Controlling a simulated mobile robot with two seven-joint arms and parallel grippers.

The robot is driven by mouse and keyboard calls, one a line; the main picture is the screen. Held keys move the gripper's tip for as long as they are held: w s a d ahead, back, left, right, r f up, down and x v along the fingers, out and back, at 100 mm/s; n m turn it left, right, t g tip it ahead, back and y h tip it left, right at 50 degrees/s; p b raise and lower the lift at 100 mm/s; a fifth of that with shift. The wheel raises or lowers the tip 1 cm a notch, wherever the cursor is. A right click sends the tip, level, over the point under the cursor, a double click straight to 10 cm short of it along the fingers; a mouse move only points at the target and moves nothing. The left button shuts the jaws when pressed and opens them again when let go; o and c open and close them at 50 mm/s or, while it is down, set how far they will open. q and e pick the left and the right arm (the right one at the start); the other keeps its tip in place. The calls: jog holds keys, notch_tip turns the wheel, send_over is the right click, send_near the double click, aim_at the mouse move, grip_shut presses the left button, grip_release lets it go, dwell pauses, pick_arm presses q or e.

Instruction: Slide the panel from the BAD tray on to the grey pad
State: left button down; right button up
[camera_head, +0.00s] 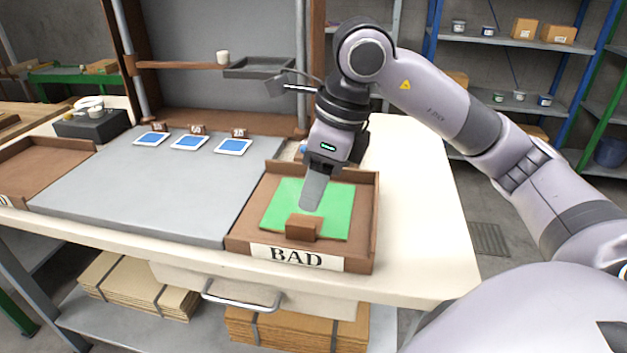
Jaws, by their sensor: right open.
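The BAD tray (365,225) is a brown wooden tray with a white "BAD" label on its front, at the right of the bench. A green panel (337,208) lies flat in it, with a small brown block (301,228) at its front edge. My right gripper (312,192) points down over the panel and hides part of it; I cannot tell whether it touches. It is open, with nothing seen between the fingers. The grey pad (155,190) lies flat to the left of the tray and its middle is bare. My left gripper is not in view.
Several small white-and-blue cards (190,143) lie along the pad's back edge. Another brown tray (45,170) is at the far left. A metal post frame with a small dark shelf (258,67) stands behind the pad. The white bench top (425,190) is clear to the right.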

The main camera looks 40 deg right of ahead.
aim_at(301, 223)
jog(key=shift+x, duration=3.55)
jog(key=shift+w+a, duration=0.1)
grip_shut()
